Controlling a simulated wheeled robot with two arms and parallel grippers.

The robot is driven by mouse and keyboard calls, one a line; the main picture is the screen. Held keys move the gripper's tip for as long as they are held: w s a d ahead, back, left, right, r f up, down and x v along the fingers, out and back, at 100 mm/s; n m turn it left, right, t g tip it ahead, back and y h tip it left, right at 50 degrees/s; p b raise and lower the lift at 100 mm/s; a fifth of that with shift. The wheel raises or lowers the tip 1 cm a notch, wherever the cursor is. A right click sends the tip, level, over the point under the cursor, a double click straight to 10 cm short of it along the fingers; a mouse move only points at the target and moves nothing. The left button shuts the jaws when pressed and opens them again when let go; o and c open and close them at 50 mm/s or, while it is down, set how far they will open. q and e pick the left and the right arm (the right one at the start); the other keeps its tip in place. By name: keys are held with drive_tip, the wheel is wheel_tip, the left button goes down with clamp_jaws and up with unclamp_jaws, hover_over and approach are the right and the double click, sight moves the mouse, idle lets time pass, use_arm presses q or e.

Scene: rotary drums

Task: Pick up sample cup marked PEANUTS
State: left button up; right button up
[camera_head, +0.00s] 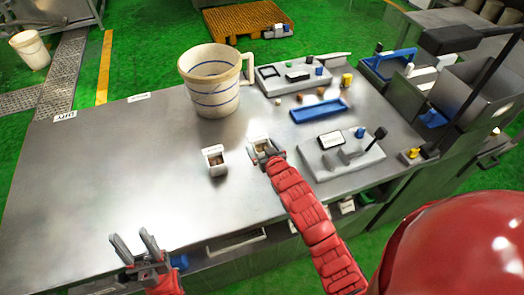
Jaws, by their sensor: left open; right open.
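Two small white sample cups with brownish contents are on the steel table. One cup (214,163) stands free near the middle. The other cup (259,144) is a little to its right, at my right gripper (262,150). The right gripper is open, with its fingers close about that cup; whether they touch it cannot be told. The lettering on both cups is too small to read, so I cannot tell which is PEANUTS. My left gripper (133,243) is open and empty at the table's front edge, fingers pointing up.
A large white pitcher with blue stripes (212,85) stands behind the cups. A blue tray (319,110), a scale (300,75) and another device (340,150) are to the right. Metal bins (470,95) stand at the far right. The table's left side is mostly clear.

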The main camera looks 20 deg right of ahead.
drive_tip(key=c, duration=1.5)
